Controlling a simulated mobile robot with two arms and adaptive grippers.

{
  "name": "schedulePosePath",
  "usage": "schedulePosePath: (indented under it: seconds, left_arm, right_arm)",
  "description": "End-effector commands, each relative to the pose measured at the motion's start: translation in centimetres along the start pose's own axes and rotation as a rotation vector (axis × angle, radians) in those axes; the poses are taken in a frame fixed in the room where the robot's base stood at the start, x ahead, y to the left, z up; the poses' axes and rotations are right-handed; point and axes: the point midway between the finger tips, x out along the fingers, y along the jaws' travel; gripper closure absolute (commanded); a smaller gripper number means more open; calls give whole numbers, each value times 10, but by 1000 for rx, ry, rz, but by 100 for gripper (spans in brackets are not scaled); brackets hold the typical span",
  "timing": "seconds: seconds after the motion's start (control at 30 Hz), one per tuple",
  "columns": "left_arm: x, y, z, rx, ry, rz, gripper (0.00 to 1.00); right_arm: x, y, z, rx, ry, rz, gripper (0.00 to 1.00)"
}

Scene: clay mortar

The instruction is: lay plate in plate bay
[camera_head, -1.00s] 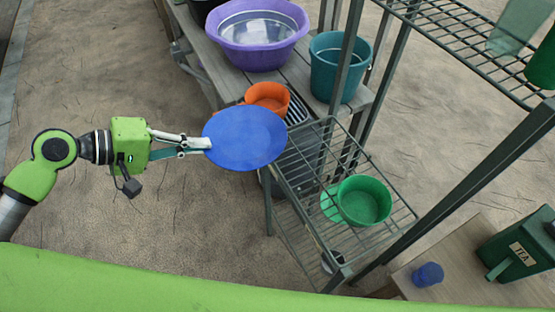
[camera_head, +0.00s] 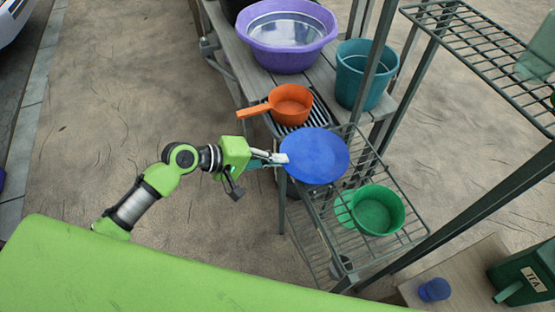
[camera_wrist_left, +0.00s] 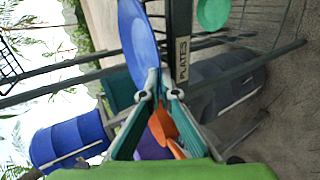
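My left gripper (camera_head: 281,158) is shut on the edge of a blue plate (camera_head: 316,156). In the head view the plate overlaps the upper left part of a wire rack shelf (camera_head: 389,243); its height above the wires is hard to tell. In the left wrist view the plate (camera_wrist_left: 137,36) stands out between the fingertips (camera_wrist_left: 160,88). A dark post with a label reading PLATES (camera_wrist_left: 182,62) shows close to the plate's right side there; contact cannot be told. My right gripper is not in view.
A green bowl (camera_head: 376,211) sits on the rack shelf, right below the plate. An orange dipper (camera_head: 291,104), a purple basin (camera_head: 288,35) and a teal bucket (camera_head: 362,75) stand on a wooden bench behind. Rack posts and an upper wire shelf (camera_head: 481,52) stand at right.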

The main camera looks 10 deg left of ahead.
Motion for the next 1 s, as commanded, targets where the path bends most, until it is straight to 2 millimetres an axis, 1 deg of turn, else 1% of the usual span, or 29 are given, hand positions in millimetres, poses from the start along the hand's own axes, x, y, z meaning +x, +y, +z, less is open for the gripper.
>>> schedulePosePath:
  seconds: [0.1,0.43,0.47,0.5,0.53,0.87,0.93,1.0]
  left_arm:
    - [4,-6,0,-1,0,3,100]
    - [5,-9,0,1,0,3,100]
    - [5,-9,0,1,0,1,94]
    - [5,-9,0,1,0,2,83]
    - [5,-9,0,1,0,1,79]
    - [4,-8,0,1,0,2,79]
    - [2,-7,0,1,0,1,79]
    - [-6,-8,0,1,1,-1,79]
  right_arm:
    - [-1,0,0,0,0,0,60]
    - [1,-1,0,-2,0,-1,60]
    - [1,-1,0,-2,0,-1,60]
    - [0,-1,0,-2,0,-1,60]
    - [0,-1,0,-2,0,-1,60]
    - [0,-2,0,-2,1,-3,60]
    - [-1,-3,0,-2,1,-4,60]
    - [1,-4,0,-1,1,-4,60]
